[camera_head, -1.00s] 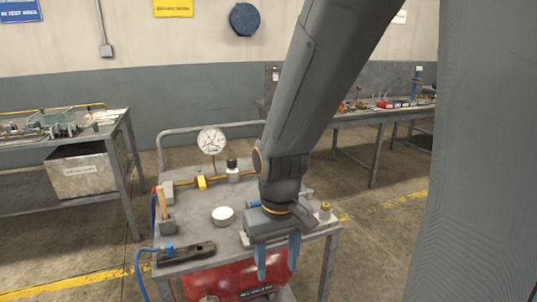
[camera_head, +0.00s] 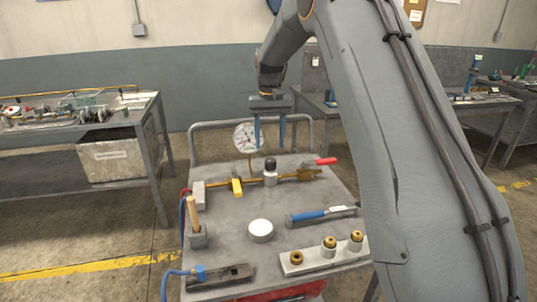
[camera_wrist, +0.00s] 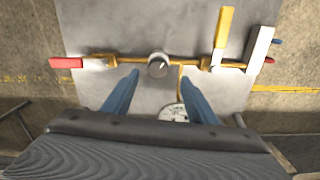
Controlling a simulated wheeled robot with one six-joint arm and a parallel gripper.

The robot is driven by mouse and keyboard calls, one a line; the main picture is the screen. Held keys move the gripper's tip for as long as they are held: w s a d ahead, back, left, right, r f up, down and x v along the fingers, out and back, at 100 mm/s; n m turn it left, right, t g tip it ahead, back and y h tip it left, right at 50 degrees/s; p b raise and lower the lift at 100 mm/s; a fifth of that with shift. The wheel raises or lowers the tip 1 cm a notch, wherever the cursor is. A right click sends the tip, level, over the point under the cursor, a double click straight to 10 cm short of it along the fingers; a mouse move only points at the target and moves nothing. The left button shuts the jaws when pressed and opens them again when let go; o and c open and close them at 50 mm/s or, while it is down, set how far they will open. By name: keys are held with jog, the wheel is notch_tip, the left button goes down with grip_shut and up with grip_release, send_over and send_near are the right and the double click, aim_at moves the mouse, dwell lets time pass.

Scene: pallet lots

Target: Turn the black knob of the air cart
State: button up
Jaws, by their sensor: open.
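The air cart (camera_head: 290,217) is a grey table with a brass pipe run along its far part. The black knob (camera_head: 270,164) sits on a light grey regulator body in that pipe. In the wrist view the knob (camera_wrist: 157,66) shows from above, ahead of the fingers and roughly between their lines. My gripper (camera_head: 270,147) is above the far part of the cart, its blue fingers pointing down, open and empty. In the wrist view my gripper (camera_wrist: 159,80) shows both fingers spread. The knob is apart from them. A gauge (camera_head: 247,137) stands behind, partly covered by a finger.
A red-handled valve (camera_head: 326,161) and a yellow handle (camera_head: 237,187) flank the knob on the pipe. A white round piece (camera_head: 261,230), a blue-handled tool (camera_head: 318,214) and a block with brass fittings (camera_head: 325,255) lie nearer. A cart rail (camera_head: 307,134) rises behind.

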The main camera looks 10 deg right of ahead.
aim_at(271, 160)
jog(key=shift+w+d+f, duration=0.1)
jog(key=shift+w+f, duration=0.1)
jog(key=shift+d+f+p, duration=0.1)
jog(key=shift+f+p, duration=0.7)
jog(key=shift+f, duration=2.8)
jog(key=c, duration=1.1)
jog(key=shift+o, duration=0.2)
jog(key=shift+m, duration=2.6)
jog(key=o, duration=1.1)
jog(key=shift+c, duration=0.2)
